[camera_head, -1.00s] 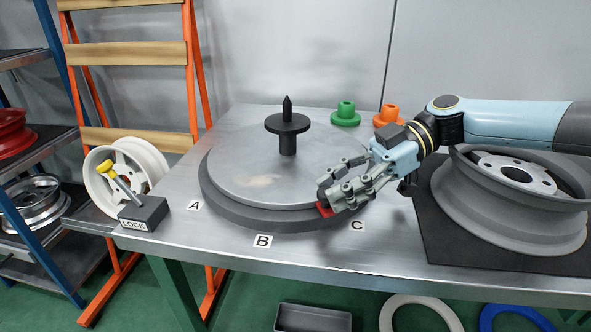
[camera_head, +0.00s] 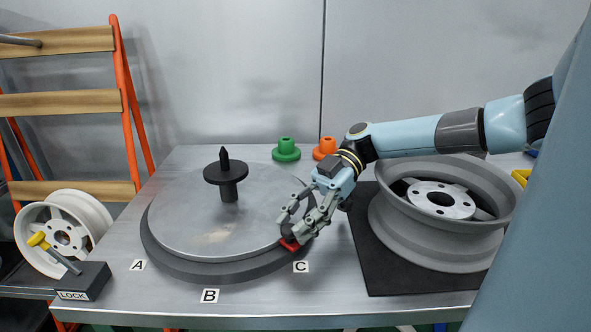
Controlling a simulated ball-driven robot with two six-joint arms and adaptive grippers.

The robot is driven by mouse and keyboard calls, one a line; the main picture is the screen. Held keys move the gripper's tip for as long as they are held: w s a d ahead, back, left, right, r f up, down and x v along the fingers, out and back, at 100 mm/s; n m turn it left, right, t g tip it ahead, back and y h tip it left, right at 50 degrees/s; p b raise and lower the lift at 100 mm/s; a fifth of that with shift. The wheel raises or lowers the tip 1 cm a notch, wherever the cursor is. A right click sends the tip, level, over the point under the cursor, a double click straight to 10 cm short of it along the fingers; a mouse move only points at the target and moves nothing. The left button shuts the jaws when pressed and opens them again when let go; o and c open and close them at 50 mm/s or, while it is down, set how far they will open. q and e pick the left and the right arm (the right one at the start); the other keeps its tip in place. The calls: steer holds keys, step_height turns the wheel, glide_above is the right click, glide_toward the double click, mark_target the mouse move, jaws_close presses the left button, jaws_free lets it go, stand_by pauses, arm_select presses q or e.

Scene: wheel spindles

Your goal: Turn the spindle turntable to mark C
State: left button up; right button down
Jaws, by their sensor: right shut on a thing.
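The spindle turntable (camera_head: 185,267) is a round grey disc on a dark base, with a black upright spindle (camera_head: 228,190) on top. A red pointer (camera_head: 290,246) sits at its front right rim, beside mark C (camera_head: 301,267). Mark B (camera_head: 209,296) and mark A (camera_head: 137,265) lie further left along the rim. My right gripper (camera_head: 291,230) is shut at the rim just above the red pointer, on what looks like a dark knob, mostly hidden by the fingers. My left gripper is not in view.
A lock block (camera_head: 84,281) with a yellow-tipped lever (camera_head: 38,240) stands at the left. A grey wheel (camera_head: 440,225) lies on a black mat (camera_head: 385,280) at the right. Green (camera_head: 286,150) and orange (camera_head: 325,149) flanged parts stand behind the turntable.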

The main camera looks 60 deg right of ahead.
steer(key=c, duration=1.1)
jaws_free()
steer(key=shift+o, duration=0.2)
steer(key=shift+d, duration=0.2)
steer(key=v, duration=0.7)
steer(key=shift+r, duration=0.15)
